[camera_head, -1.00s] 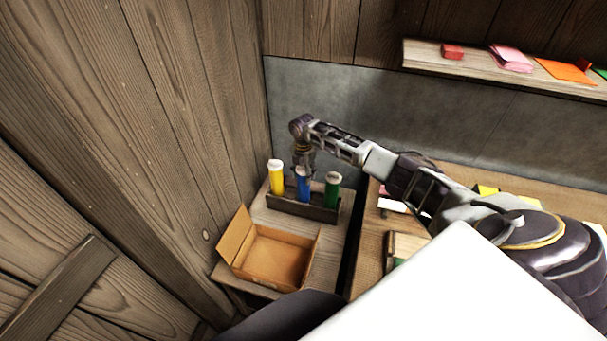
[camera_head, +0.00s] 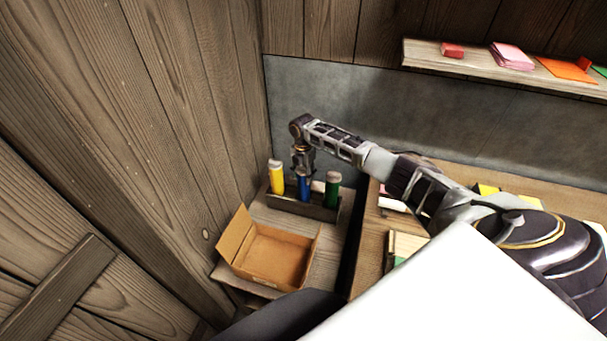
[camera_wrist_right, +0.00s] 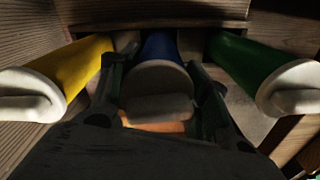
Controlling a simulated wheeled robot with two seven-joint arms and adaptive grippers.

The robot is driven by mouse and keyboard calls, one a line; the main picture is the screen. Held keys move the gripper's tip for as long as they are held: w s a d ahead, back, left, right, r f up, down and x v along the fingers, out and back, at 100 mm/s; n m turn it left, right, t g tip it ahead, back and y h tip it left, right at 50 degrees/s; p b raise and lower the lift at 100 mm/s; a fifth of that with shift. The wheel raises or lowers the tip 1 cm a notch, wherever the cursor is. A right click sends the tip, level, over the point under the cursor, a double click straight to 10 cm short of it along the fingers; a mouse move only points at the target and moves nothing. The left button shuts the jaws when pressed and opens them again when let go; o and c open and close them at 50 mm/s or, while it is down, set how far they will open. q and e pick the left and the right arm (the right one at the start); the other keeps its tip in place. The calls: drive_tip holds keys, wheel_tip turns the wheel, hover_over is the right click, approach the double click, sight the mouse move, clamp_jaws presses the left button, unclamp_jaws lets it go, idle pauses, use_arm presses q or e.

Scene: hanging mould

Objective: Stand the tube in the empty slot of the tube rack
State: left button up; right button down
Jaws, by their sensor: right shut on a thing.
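The tube rack (camera_head: 317,211) is a dark wooden holder on the small table. A yellow tube (camera_head: 277,179) stands at its left and a green tube (camera_head: 332,190) at its right. A blue tube (camera_head: 304,187) is upright between them, at the rack's middle position. My right gripper (camera_head: 303,172) is above the rack, shut on the blue tube's upper part. The right wrist view shows the blue tube (camera_wrist_right: 160,50) between the fingers, with the yellow tube (camera_wrist_right: 78,66) and green tube (camera_wrist_right: 250,62) on either side. The blue tube's lower end is hidden. My left gripper is not in view.
An open cardboard box (camera_head: 272,256) sits in front of the rack on the small table (camera_head: 330,258). Wooden walls rise at the left and a grey panel stands behind. A shelf (camera_head: 510,70) with coloured items is at upper right. A desk (camera_head: 375,245) is right of a dark gap.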

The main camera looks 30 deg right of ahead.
drive_tip(key=shift+s+a+f, duration=0.15)
drive_tip(key=shift+s+f, duration=0.15)
drive_tip(key=shift+f, duration=0.2)
idle(0.7)
drive_tip(key=c, duration=1)
unclamp_jaws()
drive_tip(key=shift+w, duration=0.1)
drive_tip(key=o, duration=0.4)
drive_tip(key=shift+w+f, duration=0.1)
drive_tip(key=shift+w, duration=0.15)
drive_tip(key=shift+s+r, duration=0.1)
drive_tip(key=shift+r, duration=0.85)
wheel_tip(320, 180, up, 10)
drive_tip(key=shift+r, duration=0.25)
drive_tip(key=shift+f, duration=0.1)
